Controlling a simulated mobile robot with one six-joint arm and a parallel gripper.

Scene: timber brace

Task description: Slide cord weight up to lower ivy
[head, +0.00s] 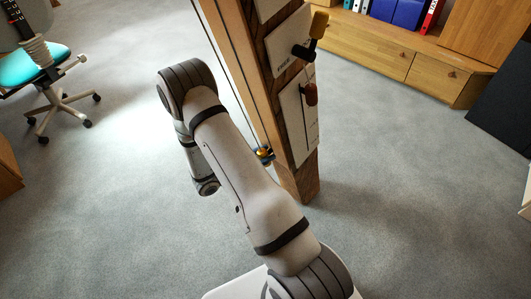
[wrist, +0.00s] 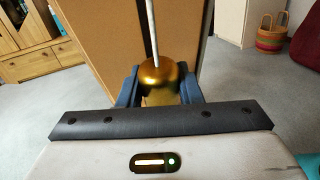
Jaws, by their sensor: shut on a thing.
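The brass cord weight (wrist: 158,71) sits between the two blue fingers of my gripper (wrist: 160,92) in the wrist view, and the fingers are shut on it. A pale cord (wrist: 153,25) rises from the top of the weight and leaves the picture. In the head view the weight (head: 263,150) shows small beside the lower part of the timber post (head: 250,75). My gripper (head: 265,158) is mostly hidden there behind my arm. The cord runs up along the post's left side. The ivy is not in either view.
A wooden cabinet (head: 385,50) stands at the back right, an office chair (head: 60,85) at left. Carpet around the post is mostly clear. A basket (wrist: 270,38) stands behind.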

